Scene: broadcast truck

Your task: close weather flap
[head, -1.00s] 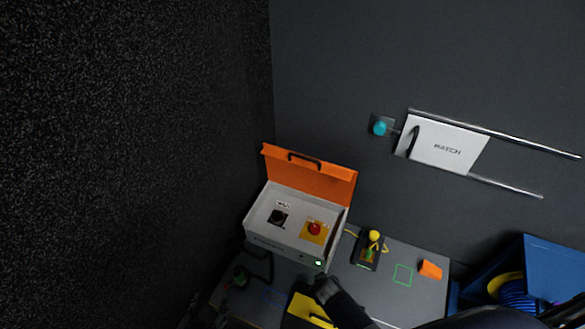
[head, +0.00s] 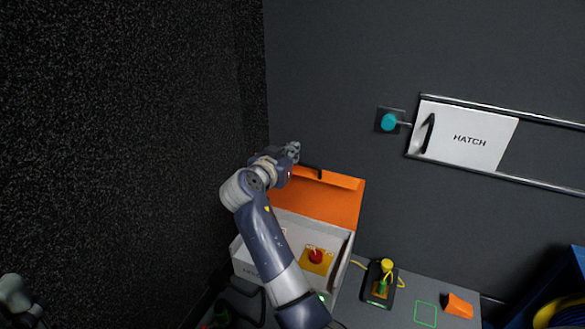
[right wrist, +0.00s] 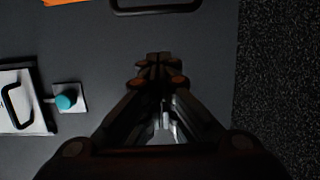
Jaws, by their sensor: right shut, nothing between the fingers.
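The orange flap (head: 335,203) stands raised at the back of a white box on the bench, with a black handle (head: 308,172) on its top edge. My right gripper (head: 292,150) is shut and empty, just above and left of that handle. My right arm crosses in front of the flap's left part and the box. In the right wrist view the shut fingers (right wrist: 158,62) point toward the handle (right wrist: 155,6), with a gap between them; a strip of orange (right wrist: 66,2) shows at the top edge.
The white box (head: 250,262) holds a red button (head: 316,256) on a yellow plate. A white hatch panel (head: 470,135) on rails and a teal knob (head: 389,122) are on the back wall. A black device with a yellow knob (head: 387,265) and an orange block (head: 458,306) sit on the bench.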

